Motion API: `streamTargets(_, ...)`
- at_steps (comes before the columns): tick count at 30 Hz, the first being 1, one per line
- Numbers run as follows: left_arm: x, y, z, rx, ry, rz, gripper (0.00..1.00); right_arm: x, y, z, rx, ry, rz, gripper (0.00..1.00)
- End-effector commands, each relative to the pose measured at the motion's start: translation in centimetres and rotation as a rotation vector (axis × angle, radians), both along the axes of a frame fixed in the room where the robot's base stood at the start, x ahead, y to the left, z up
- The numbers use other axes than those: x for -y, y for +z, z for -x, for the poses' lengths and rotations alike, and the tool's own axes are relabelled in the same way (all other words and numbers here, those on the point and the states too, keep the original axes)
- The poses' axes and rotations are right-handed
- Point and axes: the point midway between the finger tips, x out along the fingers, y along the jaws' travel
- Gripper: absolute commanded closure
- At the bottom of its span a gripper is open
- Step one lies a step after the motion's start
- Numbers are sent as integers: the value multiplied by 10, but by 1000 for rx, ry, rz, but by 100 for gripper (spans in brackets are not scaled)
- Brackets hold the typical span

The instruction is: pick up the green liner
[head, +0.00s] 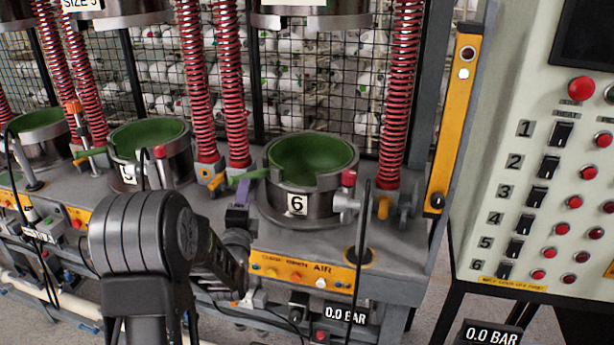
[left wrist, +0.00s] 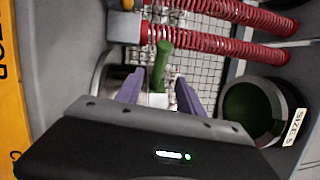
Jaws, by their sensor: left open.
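A green liner (head: 311,158) lines the metal cup marked 6 (head: 297,204), and its green handle (head: 246,176) sticks out to the left of the cup. My left gripper (head: 244,194) is just below this handle in the head view, beside the cup. In the left wrist view, a green handle (left wrist: 161,66) stands between the two purple fingers of my left gripper (left wrist: 157,92), which are apart. I cannot tell whether they touch it. Part of a metal cup (left wrist: 108,73) shows beside the left finger. My right gripper is not in view.
Another cup with a green liner (head: 148,134) stands to the left; one labelled size 5 (left wrist: 297,128) shows in the left wrist view. Red springs (head: 402,95) rise around the cups. A control panel (head: 550,100) stands at the right. A mesh fence (head: 280,110) is behind.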

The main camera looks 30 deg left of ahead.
Motion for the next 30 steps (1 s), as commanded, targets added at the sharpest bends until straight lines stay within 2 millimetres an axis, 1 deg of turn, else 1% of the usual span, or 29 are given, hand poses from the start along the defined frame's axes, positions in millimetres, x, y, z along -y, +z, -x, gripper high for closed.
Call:
streamTargets(4,-3,2,-5,0,0,0,55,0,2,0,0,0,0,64)
streamTargets(10,-11,4,-22,-2,0,1,55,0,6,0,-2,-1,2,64)
streamTargets(18,-12,3,-23,-1,0,3,55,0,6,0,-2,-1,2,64)
streamTargets(21,-13,5,-26,0,0,1,55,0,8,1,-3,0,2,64)
streamTargets(23,-16,7,-31,-2,0,1,55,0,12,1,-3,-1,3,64)
streamTargets(27,-25,12,-49,-2,0,0,55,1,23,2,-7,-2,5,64)
streamTargets(30,-31,12,-61,-1,0,0,55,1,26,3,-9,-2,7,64)
